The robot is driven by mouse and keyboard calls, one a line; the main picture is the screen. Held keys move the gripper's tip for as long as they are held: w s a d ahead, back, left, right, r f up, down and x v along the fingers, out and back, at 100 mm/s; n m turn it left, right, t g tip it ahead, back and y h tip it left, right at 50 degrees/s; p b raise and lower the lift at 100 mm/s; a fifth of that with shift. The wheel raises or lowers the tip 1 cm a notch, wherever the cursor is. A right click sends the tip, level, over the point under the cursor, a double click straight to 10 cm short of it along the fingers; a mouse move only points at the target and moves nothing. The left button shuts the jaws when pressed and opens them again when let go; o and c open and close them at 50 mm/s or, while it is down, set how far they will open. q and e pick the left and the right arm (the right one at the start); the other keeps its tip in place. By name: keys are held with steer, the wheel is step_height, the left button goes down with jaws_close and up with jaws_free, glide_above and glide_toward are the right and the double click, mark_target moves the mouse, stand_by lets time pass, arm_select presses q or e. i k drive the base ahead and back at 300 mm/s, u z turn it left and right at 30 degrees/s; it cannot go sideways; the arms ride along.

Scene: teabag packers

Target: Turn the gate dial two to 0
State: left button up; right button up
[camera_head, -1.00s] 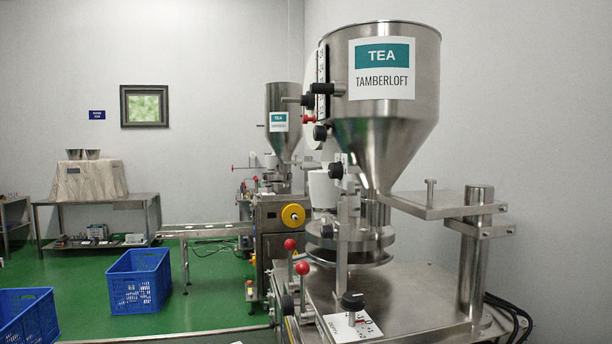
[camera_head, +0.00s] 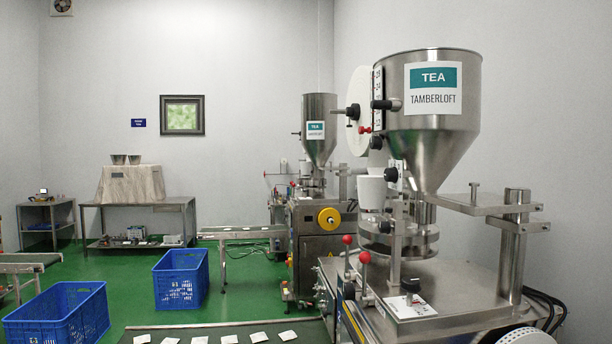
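A black dial knob (camera_head: 410,285) stands on a white marked plate (camera_head: 411,307) on the steel deck of the nearer tea packer. Its setting and number are too small to read. I cannot tell whether this is gate dial two. The nearer packer's steel hopper (camera_head: 433,150) carries a TEA TAMBERLOFT label. A second packer with a smaller TEA hopper (camera_head: 319,145) and a yellow handwheel (camera_head: 329,219) stands behind it. Neither of my grippers is in view.
Red-knobbed levers (camera_head: 364,257) rise at the near packer's left edge. A conveyor (camera_head: 190,332) with several teabags runs along the front. Blue crates (camera_head: 181,277) stand on the green floor. Steel tables (camera_head: 140,203) line the back. A steel post (camera_head: 514,250) stands right of the dial.

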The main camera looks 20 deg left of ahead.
mark_target(390, 174)
steer(key=u, duration=0.75)
steer(key=i, duration=0.45)
